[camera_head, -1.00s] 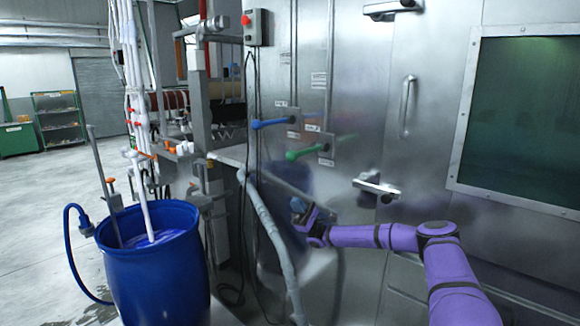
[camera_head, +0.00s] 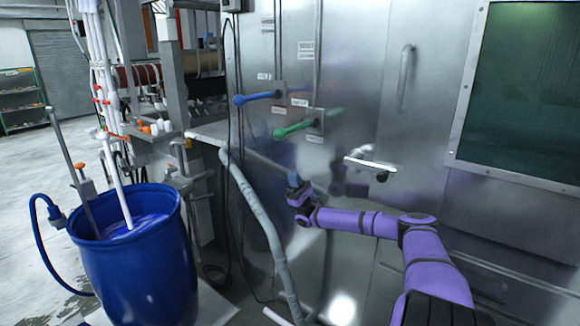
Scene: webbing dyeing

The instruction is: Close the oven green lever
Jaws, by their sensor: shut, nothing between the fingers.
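The green lever (camera_head: 295,128) sits on the steel oven wall, with its handle pointing left and slightly down from a small plate on its right. A blue lever (camera_head: 257,97) is mounted above it and to the left. My gripper (camera_head: 293,180) is below the green lever, apart from it, at the end of my purple arm. It looks small and dark here; the fingers are shut and empty.
A silver door latch (camera_head: 370,163) juts out right of my gripper. A grey pipe (camera_head: 255,205) slants down to its left. A blue barrel (camera_head: 135,262) of purple liquid stands at the lower left. A vertical door handle (camera_head: 405,75) and dark window (camera_head: 522,92) are at right.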

